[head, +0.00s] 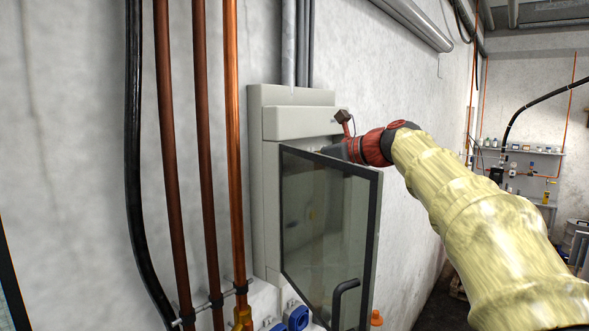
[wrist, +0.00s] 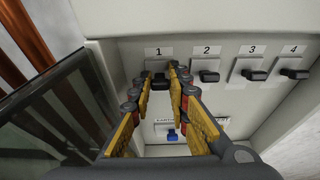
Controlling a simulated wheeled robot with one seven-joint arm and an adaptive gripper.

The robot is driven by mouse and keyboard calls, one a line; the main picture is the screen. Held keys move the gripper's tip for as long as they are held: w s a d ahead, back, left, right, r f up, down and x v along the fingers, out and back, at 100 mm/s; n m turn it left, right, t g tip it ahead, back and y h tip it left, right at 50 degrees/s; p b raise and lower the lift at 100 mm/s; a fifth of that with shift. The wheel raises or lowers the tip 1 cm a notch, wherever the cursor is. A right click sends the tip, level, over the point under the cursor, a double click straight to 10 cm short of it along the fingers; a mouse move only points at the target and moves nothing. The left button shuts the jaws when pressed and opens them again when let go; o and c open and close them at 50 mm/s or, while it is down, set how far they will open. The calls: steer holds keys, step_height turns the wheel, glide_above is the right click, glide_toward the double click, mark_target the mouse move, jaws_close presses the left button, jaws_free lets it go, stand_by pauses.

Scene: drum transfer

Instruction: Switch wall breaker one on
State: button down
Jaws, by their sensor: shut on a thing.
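The grey wall breaker box (head: 290,97) has its glass door (head: 325,230) swung open in the head view. In the wrist view, wall breaker one (wrist: 160,82) is a black lever under the label "1" on the box's pale panel. My gripper (wrist: 161,75) has its yellow-padded fingers on both sides of this lever and is shut on it. The fingers cover part of the lever, and I cannot tell its position. In the head view, the box and its door hide my fingertips.
Breakers two (wrist: 209,76), three (wrist: 252,75) and four (wrist: 294,73) sit in a row to the right. A blue switch (wrist: 172,135) is below, between my fingers. The open door stands close to my gripper's left. Copper pipes (head: 233,150) run left of the box.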

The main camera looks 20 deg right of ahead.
steer(key=shift+w+r+g+h, duration=0.1)
steer(key=shift+r+g+h, duration=0.3)
steer(key=shift+g, duration=0.3)
steer(key=shift+a, duration=0.1)
steer(key=c, duration=1.8)
jaws_free()
steer(key=shift+o, duration=0.6)
steer(key=v, duration=1.2)
